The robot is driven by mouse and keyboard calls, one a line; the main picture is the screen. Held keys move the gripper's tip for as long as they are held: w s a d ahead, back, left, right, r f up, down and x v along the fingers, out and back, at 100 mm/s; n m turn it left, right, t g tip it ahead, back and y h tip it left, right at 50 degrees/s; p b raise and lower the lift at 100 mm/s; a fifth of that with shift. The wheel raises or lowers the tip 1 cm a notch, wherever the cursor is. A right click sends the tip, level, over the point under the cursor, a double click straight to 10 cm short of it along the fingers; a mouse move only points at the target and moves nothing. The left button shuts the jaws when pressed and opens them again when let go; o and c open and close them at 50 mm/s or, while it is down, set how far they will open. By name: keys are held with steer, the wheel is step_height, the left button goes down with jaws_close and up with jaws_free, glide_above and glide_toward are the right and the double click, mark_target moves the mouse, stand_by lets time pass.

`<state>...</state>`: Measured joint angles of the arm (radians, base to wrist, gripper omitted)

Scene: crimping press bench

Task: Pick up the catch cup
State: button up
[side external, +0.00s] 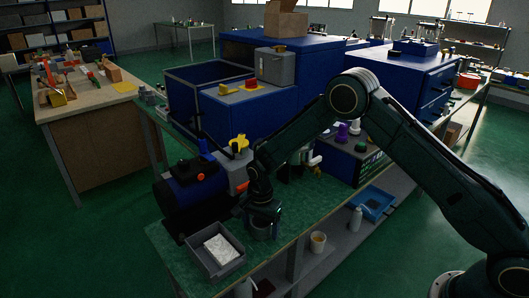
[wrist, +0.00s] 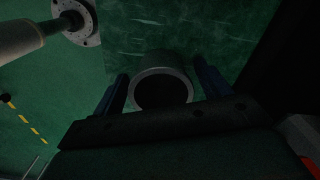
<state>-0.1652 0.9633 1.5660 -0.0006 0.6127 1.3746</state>
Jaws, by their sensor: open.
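The catch cup (wrist: 162,72) is a grey, round cup with a dark, open mouth. In the wrist view it stands on the green bench top between the two blue fingers of my open gripper (wrist: 161,75), with a gap showing on each side. In the side view my gripper (side external: 263,212) points down at the cup (side external: 261,232), which is partly hidden under it near the bench's front edge. Whether the fingertips touch the cup cannot be told.
A grey tray (side external: 228,268) with a white block (side external: 221,249) sits left of the cup. A dark blue motor-like cylinder (side external: 190,200) and a yellow-topped grey unit (side external: 238,165) stand close behind. The bench edge is near; a lower shelf (side external: 330,238) holds containers.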

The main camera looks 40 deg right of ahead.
steer(key=c, duration=1.1)
steer(key=shift+r, duration=0.15)
step_height(320, 180, up, 20)
stand_by(0.7)
